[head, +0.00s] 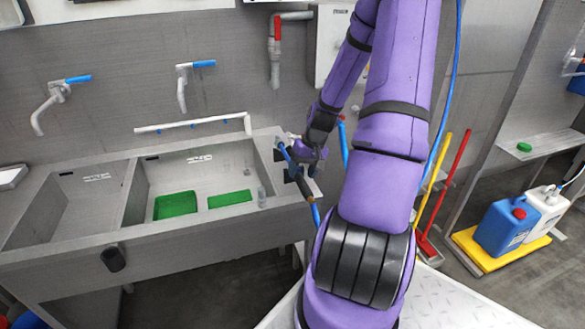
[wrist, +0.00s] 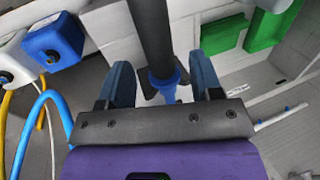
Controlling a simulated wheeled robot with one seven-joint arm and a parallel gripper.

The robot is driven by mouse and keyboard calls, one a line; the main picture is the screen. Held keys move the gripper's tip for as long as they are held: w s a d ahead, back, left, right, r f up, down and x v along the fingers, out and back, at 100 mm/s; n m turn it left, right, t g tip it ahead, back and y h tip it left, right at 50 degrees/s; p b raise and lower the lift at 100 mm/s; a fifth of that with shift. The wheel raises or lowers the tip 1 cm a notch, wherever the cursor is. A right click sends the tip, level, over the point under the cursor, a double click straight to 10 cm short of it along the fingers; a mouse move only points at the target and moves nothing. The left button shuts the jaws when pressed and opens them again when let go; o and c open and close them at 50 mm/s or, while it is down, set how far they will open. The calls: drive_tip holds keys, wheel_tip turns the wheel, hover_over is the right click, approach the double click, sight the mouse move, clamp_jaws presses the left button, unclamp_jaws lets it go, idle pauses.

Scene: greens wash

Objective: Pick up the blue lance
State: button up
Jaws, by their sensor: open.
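The blue lance (head: 304,186) is a slim wand with a dark grip and blue ends, at the right end of the sink. In the wrist view its dark shaft (wrist: 151,35) and a blue collar (wrist: 163,86) run between my two fingers. My gripper (head: 309,155) is at the lance, over the sink's right rim. In the wrist view my gripper (wrist: 160,75) is open, with a finger on either side of the lance and gaps showing. Part of the lance is hidden by my gripper in the head view.
The steel sink (head: 90,241) has two basins, with green pieces (head: 176,204) in the right one. A white pipe (head: 195,123) runs behind it. Blue and white jugs (head: 502,229) stand on a yellow tray at right. A blue hose (head: 449,90) hangs beside my arm.

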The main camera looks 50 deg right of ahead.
drive_tip(key=shift+x, duration=1.2)
drive_tip(key=c, duration=0.7)
drive_tip(key=shift+r, duration=0.15)
drive_tip(key=shift+r, duration=1.7)
drive_tip(key=s+r, duration=0.1)
drive_tip(key=s, duration=1.5)
drive_tip(key=shift+w+a+v, duration=0.1)
drive_tip(key=shift+w+v, duration=0.05)
drive_tip(key=shift+v, duration=0.75)
drive_tip(key=shift+w+a+v, duration=0.1)
drive_tip(key=shift+v, duration=0.8)
drive_tip(key=shift+w+a+v, duration=0.15)
drive_tip(key=shift+v, duration=0.7)
drive_tip(key=shift+r, duration=0.1)
